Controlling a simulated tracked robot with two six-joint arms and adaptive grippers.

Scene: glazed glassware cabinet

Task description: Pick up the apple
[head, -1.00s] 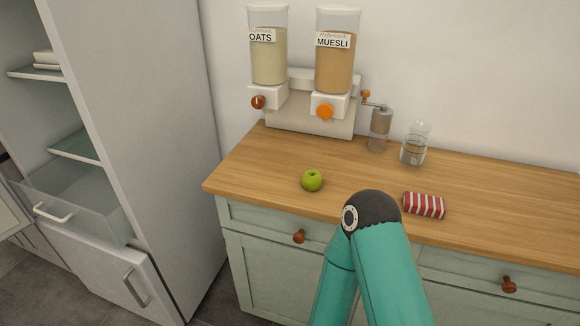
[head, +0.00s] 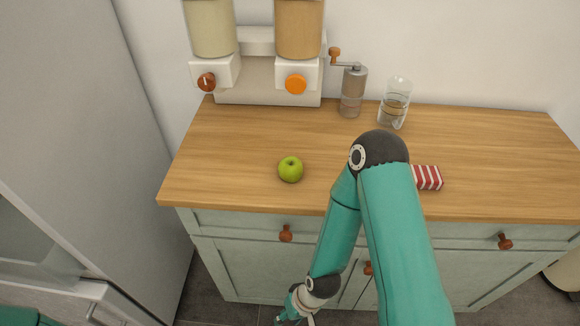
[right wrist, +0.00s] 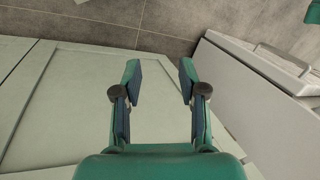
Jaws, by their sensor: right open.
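The green apple (head: 290,169) sits on the wooden counter (head: 235,150), left of centre near its front part, with nothing touching it. My right gripper (right wrist: 160,72) is open and empty in the right wrist view, in front of the pale green cabinet doors. In the head view the right gripper (head: 286,319) is only partly visible at the bottom edge, below the counter top and apart from the apple. The apple does not show in the right wrist view. My left gripper cannot be made out.
A red-and-white striped packet (head: 427,178) lies right of my right arm's elbow. A grinder (head: 352,92) and a glass bottle (head: 394,103) stand at the back, beside the cereal dispensers (head: 268,80). The fridge (head: 90,130) stands on the left. Counter around the apple is clear.

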